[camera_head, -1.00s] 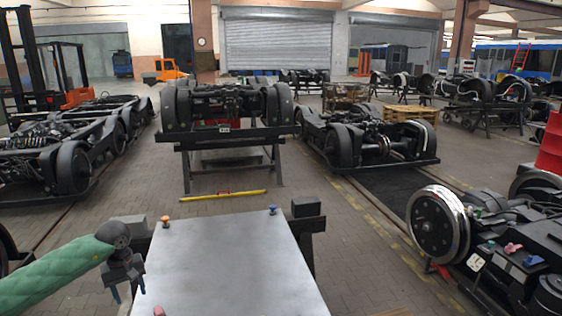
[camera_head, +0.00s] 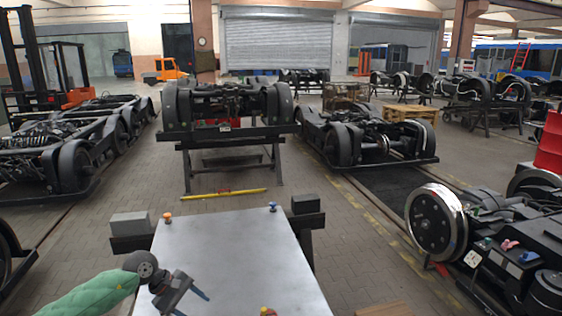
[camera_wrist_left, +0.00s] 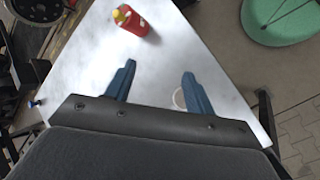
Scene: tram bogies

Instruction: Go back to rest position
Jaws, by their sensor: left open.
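My left gripper (camera_head: 190,302) is over the lower left part of the grey-white table in the head view, its blue fingers spread and nothing between them. In the left wrist view, the two fingers (camera_wrist_left: 159,75) are apart above the tabletop (camera_wrist_left: 160,58). A red can-like object with a yellow top (camera_wrist_left: 130,20) is beyond the fingertips. A pale round item (camera_wrist_left: 178,98) is partly hidden behind the right-hand finger. My right gripper is in neither view.
On the table (camera_head: 230,255), an orange knob (camera_head: 168,216) and a blue knob (camera_head: 272,207) mark the far corners. A bogie on a stand (camera_head: 225,105) is beyond it. Another bogie (camera_head: 500,245) stands at the right. Paved floor lies between.

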